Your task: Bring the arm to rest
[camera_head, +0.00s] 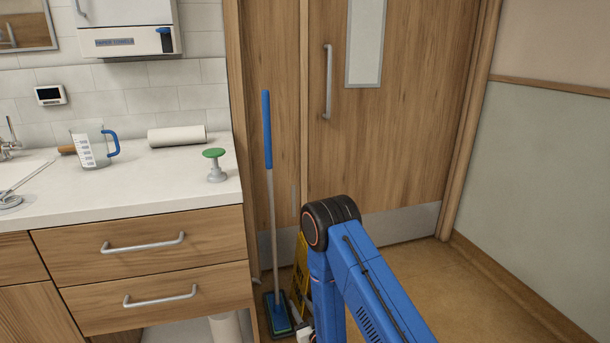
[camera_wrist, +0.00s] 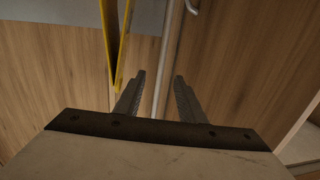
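My arm is blue and is bent at a black joint in the head view, with its forearm pointing down in front of the wooden door. My gripper (camera_wrist: 159,75) shows in the wrist view with its two dark fingers spread apart and nothing clamped between them. A thin grey pole, seemingly the mop handle (camera_wrist: 168,50), crosses the gap between the fingers in the picture; how far beyond them it is I cannot tell. In the head view my gripper is mostly hidden behind the arm at the bottom edge.
The blue-handled mop (camera_head: 267,130) stands upright beside the counter. A yellow floor sign (camera_head: 300,270) is close to my arm; its edge shows in the wrist view (camera_wrist: 115,60). The counter (camera_head: 150,185) holds a jug (camera_head: 92,150), a paper roll (camera_head: 177,136) and a green-topped object (camera_head: 215,165). Floor is free at right.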

